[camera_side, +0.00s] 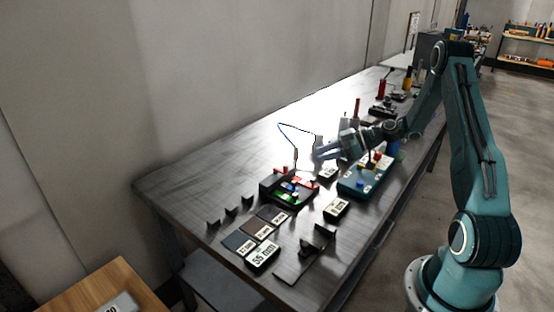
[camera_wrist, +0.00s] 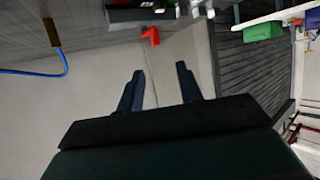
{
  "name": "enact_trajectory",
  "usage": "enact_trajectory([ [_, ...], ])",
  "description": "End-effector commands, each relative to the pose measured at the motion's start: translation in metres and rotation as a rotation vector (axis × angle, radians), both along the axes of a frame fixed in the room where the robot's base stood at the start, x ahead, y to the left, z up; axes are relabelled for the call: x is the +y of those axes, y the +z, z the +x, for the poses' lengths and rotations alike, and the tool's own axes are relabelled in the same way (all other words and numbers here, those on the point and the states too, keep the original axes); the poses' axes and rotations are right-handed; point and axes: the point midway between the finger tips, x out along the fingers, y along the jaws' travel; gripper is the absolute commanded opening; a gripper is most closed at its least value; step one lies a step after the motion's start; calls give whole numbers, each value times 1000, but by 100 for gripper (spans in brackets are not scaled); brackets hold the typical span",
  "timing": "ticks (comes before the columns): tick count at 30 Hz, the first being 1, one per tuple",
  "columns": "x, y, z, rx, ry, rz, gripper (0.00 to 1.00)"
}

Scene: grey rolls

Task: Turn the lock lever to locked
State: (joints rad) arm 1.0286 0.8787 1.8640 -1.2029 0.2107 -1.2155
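My gripper (camera_side: 322,150) hangs above the table, behind and left of a teal box (camera_side: 350,188) with red, yellow and blue fittings on top. In the wrist view my gripper (camera_wrist: 160,75) shows two dark fingers spread apart with nothing between them. A small red piece (camera_wrist: 151,36) shows beyond the fingertips in that view, and I cannot tell whether it is a lever. I cannot make out for certain which part is the lock lever or how it is turned. The teal box's fittings are small and partly hidden by my arm.
A black tray (camera_side: 268,193) with red, green and blue pieces stands left of the teal box. A bent blue wire (camera_side: 291,146) rises behind it. Labelled plates (camera_side: 262,254) and a black bracket (camera_side: 318,238) lie nearer the front. The table's (camera_side: 185,184) far-left part is clear.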

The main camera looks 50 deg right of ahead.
Motion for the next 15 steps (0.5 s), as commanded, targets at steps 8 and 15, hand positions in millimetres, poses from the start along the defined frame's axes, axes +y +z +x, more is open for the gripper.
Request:
enact_trajectory([
  [8,-7,-6,-2,-28,-12,7,36],
  [15,-4,-8,3,-26,-12,8,36],
])
